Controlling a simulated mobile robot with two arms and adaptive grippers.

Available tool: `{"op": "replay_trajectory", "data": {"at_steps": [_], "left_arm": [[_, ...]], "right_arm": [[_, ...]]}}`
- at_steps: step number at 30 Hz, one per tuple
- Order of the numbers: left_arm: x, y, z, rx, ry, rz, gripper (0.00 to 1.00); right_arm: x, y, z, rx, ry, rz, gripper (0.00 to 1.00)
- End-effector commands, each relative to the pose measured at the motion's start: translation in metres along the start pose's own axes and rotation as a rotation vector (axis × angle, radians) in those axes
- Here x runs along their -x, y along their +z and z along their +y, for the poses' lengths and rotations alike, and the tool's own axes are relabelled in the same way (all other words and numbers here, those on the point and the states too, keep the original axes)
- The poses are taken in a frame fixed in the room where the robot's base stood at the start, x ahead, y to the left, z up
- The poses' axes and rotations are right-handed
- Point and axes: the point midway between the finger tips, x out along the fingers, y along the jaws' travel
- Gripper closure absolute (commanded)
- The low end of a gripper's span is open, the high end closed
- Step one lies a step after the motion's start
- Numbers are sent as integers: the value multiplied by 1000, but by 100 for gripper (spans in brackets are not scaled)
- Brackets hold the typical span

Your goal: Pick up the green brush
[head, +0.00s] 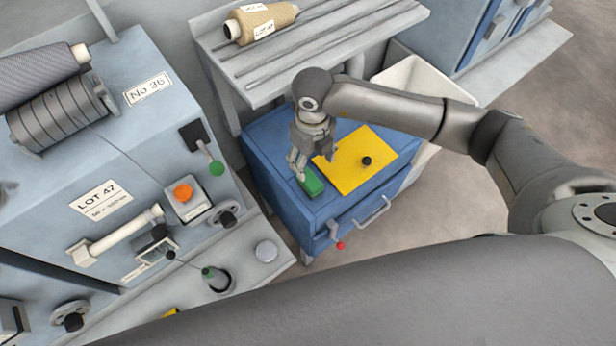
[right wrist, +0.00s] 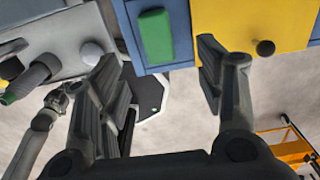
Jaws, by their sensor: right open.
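The green brush (head: 311,182) is a small block lying on top of the blue cabinet (head: 275,160), left of a yellow sheet (head: 350,172). My right gripper (head: 312,163) is open above the cabinet top, over the brush's far end in the head view. In the right wrist view the brush (right wrist: 156,36) shows beyond and between the two spread fingers, with nothing held. A grey jointed part at the left of the right wrist view may be my left arm; its jaws cannot be made out.
A black knob (head: 366,161) stands on the yellow sheet. A slatted shelf (head: 330,45) with a yarn cone (head: 262,22) overhangs behind. A blue machine (head: 130,160) with levers stands at left. A white bin (head: 425,80) is behind right.

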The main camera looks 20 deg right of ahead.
Motion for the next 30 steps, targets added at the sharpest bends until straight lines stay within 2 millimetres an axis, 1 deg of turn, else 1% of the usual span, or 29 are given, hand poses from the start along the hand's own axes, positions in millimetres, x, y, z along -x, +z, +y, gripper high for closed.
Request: {"op": "replay_trajectory", "data": {"at_steps": [6, 9, 14, 24, 27, 30], "left_arm": [[3, 12, 8, 2, 9, -17, 100], [3, 14, 13, 4, 15, -21, 100], [4, 12, 15, 4, 18, -19, 100], [9, 4, 10, 2, 12, -7, 100], [9, 4, 8, 2, 10, -6, 100], [9, 4, 8, 2, 10, -6, 100]], "right_arm": [[-35, -1, 0, -1, -2, 5, 38], [-46, -1, 0, -1, -1, 4, 38], [-56, 0, 1, 1, 0, 3, 38], [-98, 3, 4, -1, 1, 4, 38], [-103, 4, 4, 0, 1, 1, 38], [-104, 4, 4, 1, 1, 1, 38]]}}
